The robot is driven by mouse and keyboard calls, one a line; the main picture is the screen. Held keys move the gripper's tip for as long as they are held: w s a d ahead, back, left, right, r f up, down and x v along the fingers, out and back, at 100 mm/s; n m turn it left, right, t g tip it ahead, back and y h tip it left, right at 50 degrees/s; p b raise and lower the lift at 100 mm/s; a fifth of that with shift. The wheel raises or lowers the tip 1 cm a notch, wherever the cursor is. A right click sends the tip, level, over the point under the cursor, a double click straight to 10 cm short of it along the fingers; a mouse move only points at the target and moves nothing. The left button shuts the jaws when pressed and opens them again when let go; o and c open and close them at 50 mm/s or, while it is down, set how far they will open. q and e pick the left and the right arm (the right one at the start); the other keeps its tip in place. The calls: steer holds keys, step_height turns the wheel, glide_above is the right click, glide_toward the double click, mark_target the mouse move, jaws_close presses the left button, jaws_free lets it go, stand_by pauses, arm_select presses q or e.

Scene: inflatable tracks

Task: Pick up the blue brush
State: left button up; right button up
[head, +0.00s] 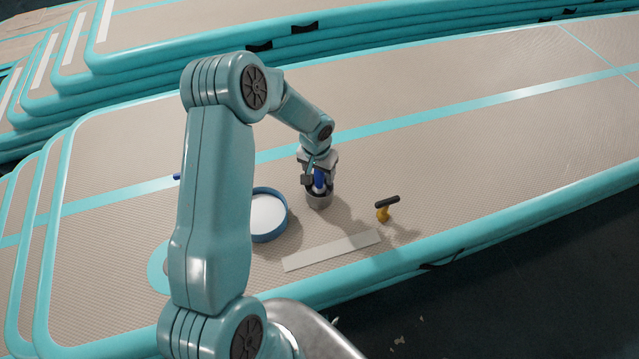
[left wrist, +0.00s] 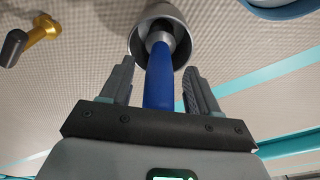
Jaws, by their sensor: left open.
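The blue brush (head: 319,179) stands handle up in a grey cup (head: 319,201) on the track mat. In the left wrist view its blue handle (left wrist: 159,80) runs out of the cup's mouth (left wrist: 180,45) and lies between my fingers. My left gripper (head: 318,172) is open over the cup, with one finger on each side of the handle. The left wrist view shows gaps between the handle and both fingers (left wrist: 158,68). The brush's lower end is hidden inside the cup. My right gripper is not in view.
A round blue-rimmed dish (head: 268,216) with a white inside is left of the cup. A yellow tool with a black top (head: 385,208) stands to the right. A pale flat strip (head: 332,250) lies in front. The mat (head: 480,150) is clear farther right.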

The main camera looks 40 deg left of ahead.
arm_select(q)
steer(key=shift+r, duration=0.1)
jaws_close()
